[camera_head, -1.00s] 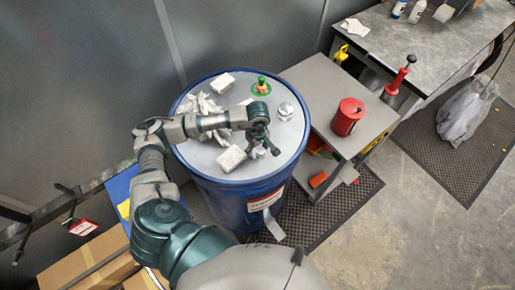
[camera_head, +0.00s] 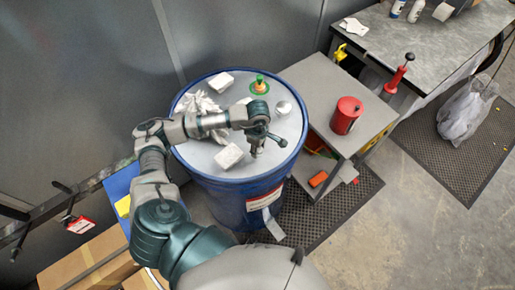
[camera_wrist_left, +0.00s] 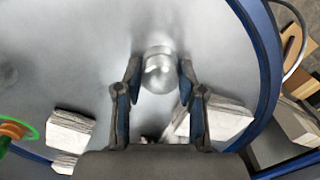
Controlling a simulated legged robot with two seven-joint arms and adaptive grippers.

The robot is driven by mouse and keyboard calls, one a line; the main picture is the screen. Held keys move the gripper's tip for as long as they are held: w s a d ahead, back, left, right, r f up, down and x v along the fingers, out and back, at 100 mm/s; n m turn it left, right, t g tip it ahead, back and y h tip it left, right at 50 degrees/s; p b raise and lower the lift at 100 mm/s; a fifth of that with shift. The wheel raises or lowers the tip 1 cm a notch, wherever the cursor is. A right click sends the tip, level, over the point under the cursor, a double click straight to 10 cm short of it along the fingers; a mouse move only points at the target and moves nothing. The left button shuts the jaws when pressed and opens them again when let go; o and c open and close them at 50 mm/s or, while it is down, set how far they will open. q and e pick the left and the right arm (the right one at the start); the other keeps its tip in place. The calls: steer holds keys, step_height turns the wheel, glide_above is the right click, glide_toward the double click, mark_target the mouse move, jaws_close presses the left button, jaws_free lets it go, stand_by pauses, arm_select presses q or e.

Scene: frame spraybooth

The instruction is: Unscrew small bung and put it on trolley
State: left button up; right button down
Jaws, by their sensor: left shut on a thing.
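The blue drum (camera_head: 232,212) stands upright with a grey lid. My left gripper (camera_head: 256,151) is over the front right of the lid. In the left wrist view my left gripper (camera_wrist_left: 159,70) has its two fingers on either side of a silver, round-topped small bung (camera_wrist_left: 160,72) and is shut on it. In the head view the gripper mostly hides this bung. I cannot tell whether the bung is still seated in the lid. The grey trolley (camera_head: 308,84) stands right of the drum. My right gripper is not in view.
On the lid are a silver round piece (camera_head: 284,108), a green and orange piece (camera_head: 259,86), white blocks (camera_head: 228,157) and crumpled white cloth (camera_head: 203,104). A red can (camera_head: 347,116) stands on the trolley's right side; its back left top is clear. A workbench (camera_head: 420,45) is behind right.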

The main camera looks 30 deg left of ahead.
arm_select(q)
steer(key=shift+w, duration=0.1)
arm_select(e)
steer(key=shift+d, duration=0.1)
arm_select(q)
steer(key=shift+n, duration=0.3)
steer(key=n, duration=0.4)
steer(key=shift+d+r, duration=0.1)
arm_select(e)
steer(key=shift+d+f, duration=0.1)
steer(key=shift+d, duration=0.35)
arm_select(q)
steer(key=n, duration=0.4)
steer(key=shift+n, duration=0.3)
steer(key=shift+c, duration=0.2)
steer(key=shift+o, duration=0.3)
steer(key=n, duration=0.4)
steer(key=shift+n, duration=0.3)
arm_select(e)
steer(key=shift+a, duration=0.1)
